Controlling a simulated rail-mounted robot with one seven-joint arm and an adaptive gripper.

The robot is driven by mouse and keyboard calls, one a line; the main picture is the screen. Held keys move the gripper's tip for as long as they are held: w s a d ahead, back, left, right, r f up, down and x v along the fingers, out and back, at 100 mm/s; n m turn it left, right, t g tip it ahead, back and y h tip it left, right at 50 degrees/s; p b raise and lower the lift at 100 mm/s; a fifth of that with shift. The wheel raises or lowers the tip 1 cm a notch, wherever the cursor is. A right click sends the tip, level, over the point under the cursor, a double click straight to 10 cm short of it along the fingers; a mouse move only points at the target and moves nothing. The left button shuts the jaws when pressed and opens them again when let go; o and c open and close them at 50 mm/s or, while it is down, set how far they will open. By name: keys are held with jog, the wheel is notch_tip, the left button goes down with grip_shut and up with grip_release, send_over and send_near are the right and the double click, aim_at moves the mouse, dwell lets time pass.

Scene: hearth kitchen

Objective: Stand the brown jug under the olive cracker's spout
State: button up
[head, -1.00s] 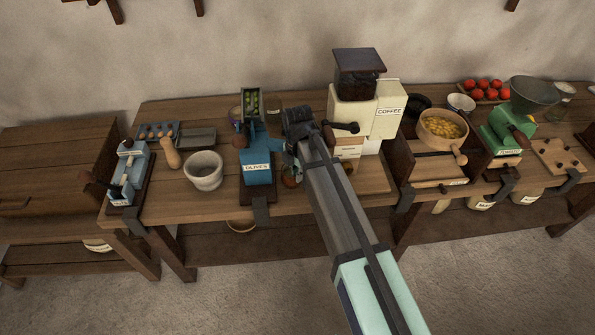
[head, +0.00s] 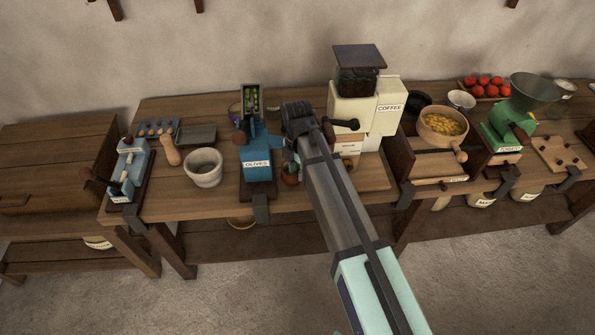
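The blue olive cracker (head: 258,170), labelled OLIVES, is clamped at the table's front edge, with green olives in its upright hopper (head: 251,99). A small brown vessel (head: 291,179), which looks like the brown jug, stands close to the cracker's right side. Its handle is not clear, and I cannot make out the spout. My gripper (head: 291,158) points down just above and behind this vessel. My own wrist and arm hide most of the fingers, so I cannot tell whether they are open or touching the vessel.
A stone mortar (head: 204,168) stands left of the cracker. The cream coffee grinder (head: 352,108) stands right of my arm, with a small brown pot (head: 348,162) at its front. Bare tabletop (head: 222,203) lies front left of the cracker.

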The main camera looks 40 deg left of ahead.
notch_tip(320, 180, up, 11)
jog(key=b, duration=0.2)
jog(key=shift+r+b, duration=0.2)
jog(key=shift+b, duration=0.2)
